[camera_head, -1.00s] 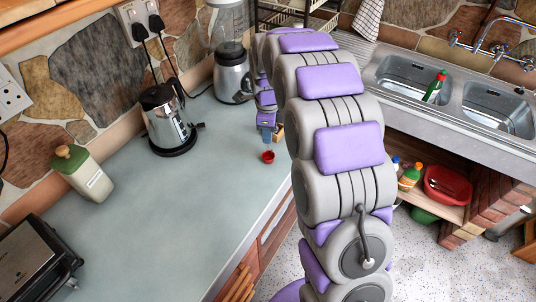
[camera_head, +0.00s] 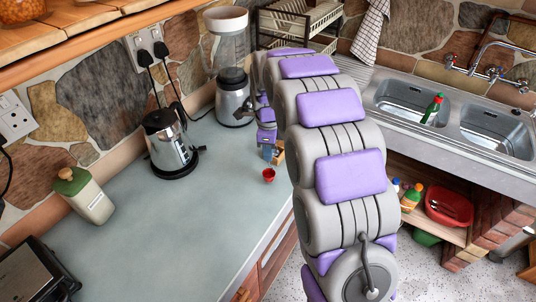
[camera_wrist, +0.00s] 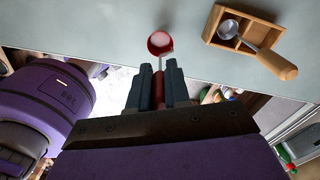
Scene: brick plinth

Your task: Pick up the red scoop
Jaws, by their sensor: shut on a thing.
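The red scoop (camera_head: 268,175) shows in the head view as a small red cup near the counter's front edge, just below my gripper (camera_head: 267,153). In the wrist view the scoop's round bowl (camera_wrist: 160,43) lies beyond my fingertips. Its thin handle runs back between the fingers of my gripper (camera_wrist: 158,75), which are shut on it. A red part of the handle shows between the fingers. I cannot tell whether the bowl touches the counter.
A wooden tray (camera_wrist: 218,35) with a metal, wooden-handled tool (camera_wrist: 270,58) lies to the right in the wrist view. The sink (camera_head: 400,98) is at right.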

